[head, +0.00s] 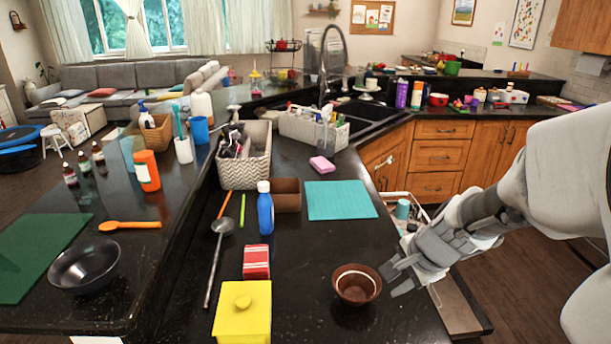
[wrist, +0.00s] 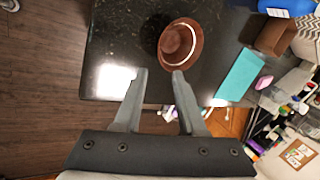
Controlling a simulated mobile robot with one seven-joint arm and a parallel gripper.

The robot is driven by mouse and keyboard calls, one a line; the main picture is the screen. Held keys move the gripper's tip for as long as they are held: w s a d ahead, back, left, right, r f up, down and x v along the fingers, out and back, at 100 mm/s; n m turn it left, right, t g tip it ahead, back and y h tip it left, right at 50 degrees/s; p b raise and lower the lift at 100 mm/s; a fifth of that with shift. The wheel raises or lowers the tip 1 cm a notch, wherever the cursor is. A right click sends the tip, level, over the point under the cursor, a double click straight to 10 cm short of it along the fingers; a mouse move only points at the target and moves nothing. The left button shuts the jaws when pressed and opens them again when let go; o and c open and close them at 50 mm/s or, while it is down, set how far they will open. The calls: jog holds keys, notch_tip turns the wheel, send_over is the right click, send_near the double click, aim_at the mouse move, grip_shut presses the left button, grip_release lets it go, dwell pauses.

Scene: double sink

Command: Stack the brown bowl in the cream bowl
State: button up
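A small brown bowl (head: 357,287) with a pale ring inside it stands upright on the black counter, at the lower right of the head view. It also shows in the wrist view (wrist: 179,43), just beyond my fingertips. My gripper (head: 392,281) is at the right of the bowl, near the counter edge. In the wrist view my gripper (wrist: 159,75) is open, with nothing between its fingers. I cannot make out a separate cream bowl in either view. A dark, glossy bowl (head: 84,267) stands at the far left.
A yellow lidded box (head: 242,312), a red-and-white box (head: 256,262) and a long ladle (head: 216,262) lie left of the brown bowl. A teal mat (head: 341,200) and a blue bottle (head: 265,208) are behind it. An open drawer (head: 412,206) is beside the counter. Bare counter surrounds the bowl.

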aim_at(370, 298)
jog(key=b+x, duration=0.3)
jog(key=x, duration=0.9)
jog(key=shift+a+f, duration=0.1)
jog(key=shift+a, duration=0.05)
jog(key=shift+c, duration=0.2)
grip_shut()
dwell(0.9)
